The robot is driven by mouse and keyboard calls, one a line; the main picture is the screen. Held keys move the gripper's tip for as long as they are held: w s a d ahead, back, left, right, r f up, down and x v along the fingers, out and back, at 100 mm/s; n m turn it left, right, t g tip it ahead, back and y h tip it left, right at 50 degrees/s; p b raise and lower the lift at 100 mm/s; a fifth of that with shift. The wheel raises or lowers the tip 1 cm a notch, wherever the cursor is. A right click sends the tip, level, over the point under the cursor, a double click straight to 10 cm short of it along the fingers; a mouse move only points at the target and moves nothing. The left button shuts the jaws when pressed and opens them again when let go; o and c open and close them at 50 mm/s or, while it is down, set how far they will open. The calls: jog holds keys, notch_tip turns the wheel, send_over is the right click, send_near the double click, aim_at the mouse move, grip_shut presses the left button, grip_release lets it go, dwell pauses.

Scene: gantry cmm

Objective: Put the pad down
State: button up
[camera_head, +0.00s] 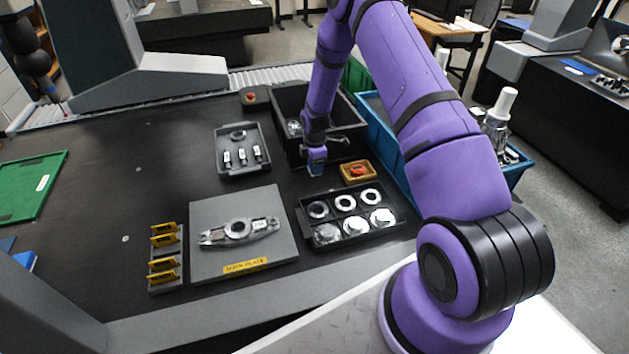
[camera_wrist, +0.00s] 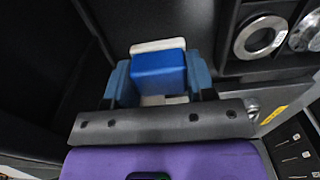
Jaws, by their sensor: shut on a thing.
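My gripper (camera_wrist: 160,80) is shut on the pad (camera_wrist: 158,70), a bright blue block with a white layer at its far edge. In the wrist view the pad sits between the two blue-grey fingers. In the head view my gripper (camera_head: 316,166) points down at the near side of the black bin (camera_head: 349,150), left of a small yellow-brown tray (camera_head: 345,178) with an orange-red piece. In the head view I cannot make out the pad apart from the fingers, nor whether it touches anything below.
A compartment tray (camera_head: 312,238) with metal rings and caps stands in front. A grey plate (camera_head: 215,268) with a metal part, a grey tray (camera_head: 221,160) of small parts and a yellow-tabbed rack (camera_head: 178,285) stand left. A blue bin (camera_head: 385,140) is right.

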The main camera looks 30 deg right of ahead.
aim_at(315, 185)
jog(key=shift+f, duration=3.25)
jog(key=shift+f, duration=0.1)
jog(key=o, duration=1.1)
